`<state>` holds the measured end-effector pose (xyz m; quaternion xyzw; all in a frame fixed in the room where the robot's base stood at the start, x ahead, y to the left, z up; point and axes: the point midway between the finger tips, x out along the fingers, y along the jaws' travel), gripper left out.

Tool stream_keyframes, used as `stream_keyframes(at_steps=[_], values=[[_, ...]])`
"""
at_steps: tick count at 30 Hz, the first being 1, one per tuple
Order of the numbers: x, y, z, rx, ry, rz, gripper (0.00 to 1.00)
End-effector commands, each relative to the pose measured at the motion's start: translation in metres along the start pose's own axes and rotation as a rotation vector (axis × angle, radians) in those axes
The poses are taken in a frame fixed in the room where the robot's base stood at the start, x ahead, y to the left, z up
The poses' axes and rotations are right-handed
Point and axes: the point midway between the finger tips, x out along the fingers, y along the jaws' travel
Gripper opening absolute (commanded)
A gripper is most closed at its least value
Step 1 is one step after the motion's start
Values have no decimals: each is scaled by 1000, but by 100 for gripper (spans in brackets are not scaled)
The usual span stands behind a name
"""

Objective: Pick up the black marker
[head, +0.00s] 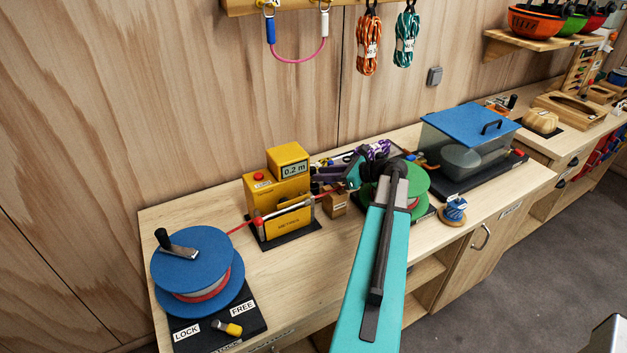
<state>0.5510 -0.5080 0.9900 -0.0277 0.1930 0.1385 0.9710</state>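I cannot make out the black marker for certain in the head view. A small wooden block (335,204) stands on the bench just right of the yellow meter (278,195), partly covered by my arm's end. My teal arm reaches from the bottom of the picture over the bench. My gripper (335,182) is at its far end, low over the bench between the yellow meter and the green reel (413,183). The fingers are small and overlap the clutter behind them, so their opening and any contents cannot be told.
A blue-topped reel (192,258) with a crank sits on a black base at the front left. A red line runs from it to the meter. A blue-lidded clear box (469,143) and small blue spool (455,209) stand to the right. Rope coils (368,45) hang above.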

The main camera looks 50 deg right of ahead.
Motion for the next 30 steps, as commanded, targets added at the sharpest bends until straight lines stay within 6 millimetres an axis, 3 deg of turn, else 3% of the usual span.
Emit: stream_keyframes(at_steps=[14, 30], values=[[44, 1, -2, 1, 0, 1, 27], [46, 0, -4, 1, 0, -2, 27]])
